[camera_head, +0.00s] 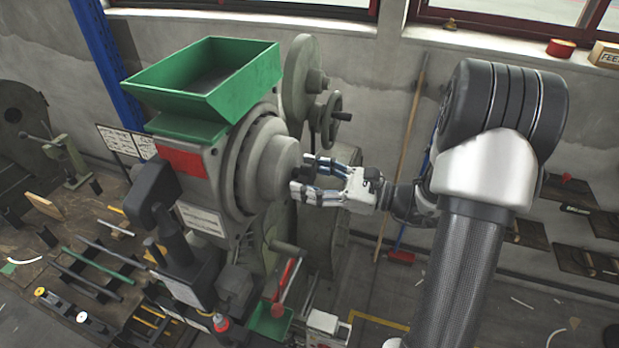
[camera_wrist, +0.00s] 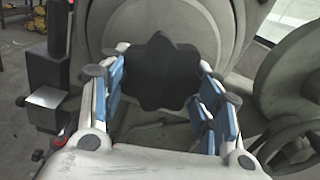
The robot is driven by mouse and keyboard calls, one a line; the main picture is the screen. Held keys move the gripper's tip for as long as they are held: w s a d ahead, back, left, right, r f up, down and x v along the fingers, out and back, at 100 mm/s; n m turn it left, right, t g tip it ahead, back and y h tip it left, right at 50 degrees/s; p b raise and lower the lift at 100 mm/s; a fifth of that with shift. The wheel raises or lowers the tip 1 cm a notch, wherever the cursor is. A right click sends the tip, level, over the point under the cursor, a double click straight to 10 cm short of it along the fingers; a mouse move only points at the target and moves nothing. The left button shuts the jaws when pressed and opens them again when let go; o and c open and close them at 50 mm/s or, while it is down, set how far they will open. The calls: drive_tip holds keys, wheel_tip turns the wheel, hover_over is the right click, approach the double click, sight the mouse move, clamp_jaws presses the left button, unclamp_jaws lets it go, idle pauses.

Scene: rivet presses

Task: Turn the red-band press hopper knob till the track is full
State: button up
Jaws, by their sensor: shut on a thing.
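The press (camera_head: 205,180) with the red band (camera_head: 182,160) stands at the centre left, and a green hopper (camera_head: 210,85) sits on top of it. A round grey stepped housing (camera_head: 262,165) faces right from the press. My gripper (camera_head: 300,177) reaches it from the right. In the wrist view, a dark lobed knob (camera_wrist: 162,72) lies between the blue-padded fingers of my gripper (camera_wrist: 162,92), which are shut on it.
A grey handwheel (camera_head: 332,118) is just behind my gripper; it shows at right in the wrist view (camera_wrist: 290,140). A cluttered bench (camera_head: 80,215) lies at left. Open floor is at lower right.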

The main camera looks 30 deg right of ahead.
drive_tip(key=shift+n+b, duration=0.8)
drive_tip(key=o, duration=1.1)
drive_tip(key=shift+d, duration=0.1)
drive_tip(key=v, duration=1.2)
